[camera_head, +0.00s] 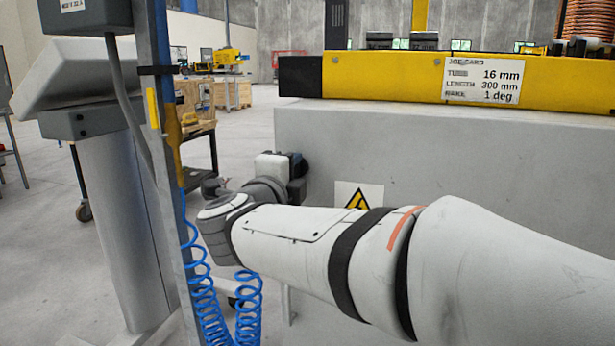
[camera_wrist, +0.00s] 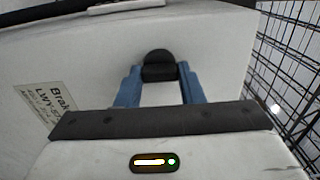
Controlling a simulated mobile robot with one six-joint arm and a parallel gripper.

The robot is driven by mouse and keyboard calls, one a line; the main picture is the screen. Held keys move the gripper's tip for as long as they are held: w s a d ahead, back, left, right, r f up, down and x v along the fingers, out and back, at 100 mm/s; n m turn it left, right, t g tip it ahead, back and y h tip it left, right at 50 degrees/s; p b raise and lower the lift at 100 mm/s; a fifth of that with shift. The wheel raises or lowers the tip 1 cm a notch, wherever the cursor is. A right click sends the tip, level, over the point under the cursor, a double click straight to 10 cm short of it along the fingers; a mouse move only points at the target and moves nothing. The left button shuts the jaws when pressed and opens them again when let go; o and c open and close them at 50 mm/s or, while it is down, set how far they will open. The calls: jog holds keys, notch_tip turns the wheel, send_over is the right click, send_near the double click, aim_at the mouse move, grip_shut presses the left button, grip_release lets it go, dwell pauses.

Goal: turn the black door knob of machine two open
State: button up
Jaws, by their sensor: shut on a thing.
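The black door knob (camera_wrist: 159,58) shows in the wrist view on a pale machine panel (camera_wrist: 90,60). My gripper (camera_wrist: 160,78) has its two blue fingers on either side of the knob, shut on it. The knob's upper rounded part sticks out past the fingertips. In the head view my arm reaches left along the grey machine body (camera_head: 400,150), and the wrist end hides the fingers and the knob. A label with partly legible print (camera_wrist: 45,105) is on the panel left of my gripper.
A black wire mesh fence (camera_wrist: 285,60) stands close on the right in the wrist view. In the head view, a metal post (camera_head: 166,130) with a coiled blue hose (camera_head: 205,305) stands just left of my wrist. A yellow beam with a job card (camera_head: 482,78) lies above my arm.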

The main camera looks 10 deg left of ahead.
dwell(0.3)
jog(key=o, duration=1)
jog(key=shift+s, duration=0.1)
jog(key=s, duration=0.2)
jog(key=s+p, duration=0.1)
jog(key=s, duration=0.2)
jog(key=s+p, duration=0.1)
jog(key=s, duration=0.1)
jog(key=shift+s+a, duration=0.3)
